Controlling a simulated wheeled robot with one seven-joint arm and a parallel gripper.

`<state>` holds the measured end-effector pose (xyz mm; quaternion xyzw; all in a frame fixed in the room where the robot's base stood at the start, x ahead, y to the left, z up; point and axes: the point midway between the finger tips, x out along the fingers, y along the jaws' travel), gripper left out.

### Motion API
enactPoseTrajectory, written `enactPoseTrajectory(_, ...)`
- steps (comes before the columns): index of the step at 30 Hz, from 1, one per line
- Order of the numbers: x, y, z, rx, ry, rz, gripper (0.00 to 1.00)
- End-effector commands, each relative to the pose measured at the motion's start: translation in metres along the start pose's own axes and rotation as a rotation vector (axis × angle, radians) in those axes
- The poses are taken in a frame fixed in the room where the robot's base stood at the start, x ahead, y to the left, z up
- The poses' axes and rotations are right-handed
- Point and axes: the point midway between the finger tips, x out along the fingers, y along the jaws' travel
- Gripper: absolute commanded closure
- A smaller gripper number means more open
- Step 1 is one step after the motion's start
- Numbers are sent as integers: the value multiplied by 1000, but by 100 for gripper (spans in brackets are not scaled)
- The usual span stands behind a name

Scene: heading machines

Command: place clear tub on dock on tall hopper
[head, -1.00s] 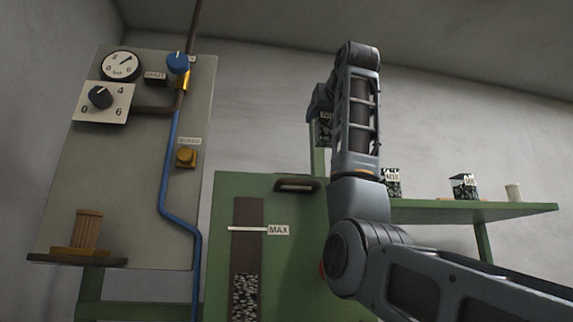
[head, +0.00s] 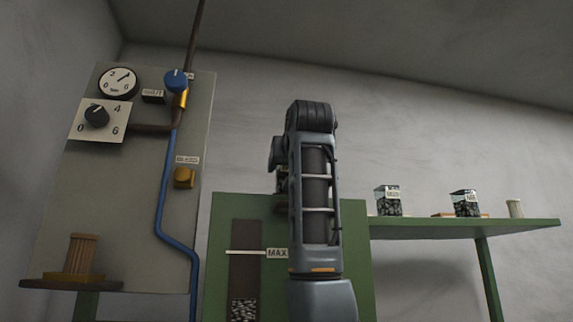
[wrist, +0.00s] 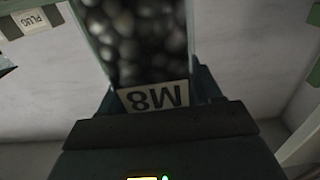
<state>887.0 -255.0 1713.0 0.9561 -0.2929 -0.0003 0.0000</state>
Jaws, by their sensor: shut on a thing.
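My gripper (wrist: 155,100) is shut on a clear tub (wrist: 140,45) full of dark round pieces, with a white label reading M8 upside down in the wrist view. In the head view my gripper (head: 279,155) is mostly behind my own arm, and the tub there is almost hidden. The tall hopper (head: 224,215) is a green cabinet with a dark level window and a MAX mark; my arm covers part of its front and top edge. I cannot make out the dock on it, nor whether the tub touches anything.
A green shelf (head: 430,233) at the right holds two clear tubs, one (head: 388,203) near its left end and one (head: 464,206) farther right, plus a pale ribbed piece (head: 515,208). A grey panel (head: 140,190) with gauge, knobs and blue pipe stands left. A ribbed filter (head: 80,254) sits on a ledge.

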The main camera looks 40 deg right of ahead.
Motion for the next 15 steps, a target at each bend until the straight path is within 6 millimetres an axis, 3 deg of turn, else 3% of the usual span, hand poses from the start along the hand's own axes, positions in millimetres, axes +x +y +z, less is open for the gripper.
enactPoseTrajectory(12, -1, 0, 5, 0, 3, 0, 84)
enactPoseTrajectory(13, 0, 0, 5, 0, 1, 0, 34)
enactPoseTrajectory(15, 0, 0, 4, 0, 1, 0, 28)
